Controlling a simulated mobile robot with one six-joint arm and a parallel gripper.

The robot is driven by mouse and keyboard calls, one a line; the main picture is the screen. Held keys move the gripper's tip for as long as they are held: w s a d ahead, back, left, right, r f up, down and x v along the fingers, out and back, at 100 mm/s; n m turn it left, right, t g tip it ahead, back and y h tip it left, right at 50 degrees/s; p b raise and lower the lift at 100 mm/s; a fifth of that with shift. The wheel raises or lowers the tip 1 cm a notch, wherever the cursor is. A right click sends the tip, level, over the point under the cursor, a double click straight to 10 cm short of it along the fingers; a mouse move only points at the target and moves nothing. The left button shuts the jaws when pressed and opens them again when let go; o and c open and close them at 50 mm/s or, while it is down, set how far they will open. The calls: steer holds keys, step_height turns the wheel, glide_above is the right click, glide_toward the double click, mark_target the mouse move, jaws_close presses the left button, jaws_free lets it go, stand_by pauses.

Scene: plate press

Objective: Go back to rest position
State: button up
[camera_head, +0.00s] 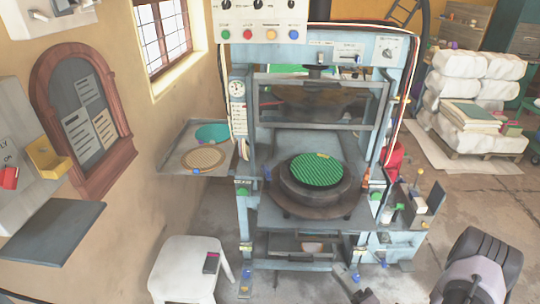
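The plate press (247,150) stands in the middle of the view, a light blue-grey frame with a window guard (320,122) across its opening. A green ribbed round plate (316,170) with a small yellow mark lies on the dark round press bed (300,197). A dark and pale grey rounded part, which looks like a piece of my arm, shows at the lower right, apart from the press. I cannot make out any gripper fingertips in this view.
A side tray (178,160) left of the press holds a teal disc (212,133) and a tan disc (203,157). Wrapped white stacks (470,75) fill the back right.

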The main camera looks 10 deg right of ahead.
steer(key=w+a+r+n+g+y, duration=0.2)
steer(key=a+r+n+g+y, duration=0.5)
steer(key=a+r+n+y, duration=0.5)
steer(key=s+a+r+n+g+h, duration=0.4)
steer(key=s+a+r+n+g, duration=0.4)
steer(key=n, duration=0.7)
steer(key=s+r+n+t+h, duration=0.1)
steer(key=s+r+n+h, duration=0.3)
steer(key=n, duration=0.5)
steer(key=s+r+n+t+h+b, duration=0.1)
steer(key=s+r+n+h, duration=0.3)
steer(key=n, duration=0.5)
steer(key=t+h, duration=0.1)
steer(key=h, duration=0.1)
steer(key=shift+r+h, duration=0.4)
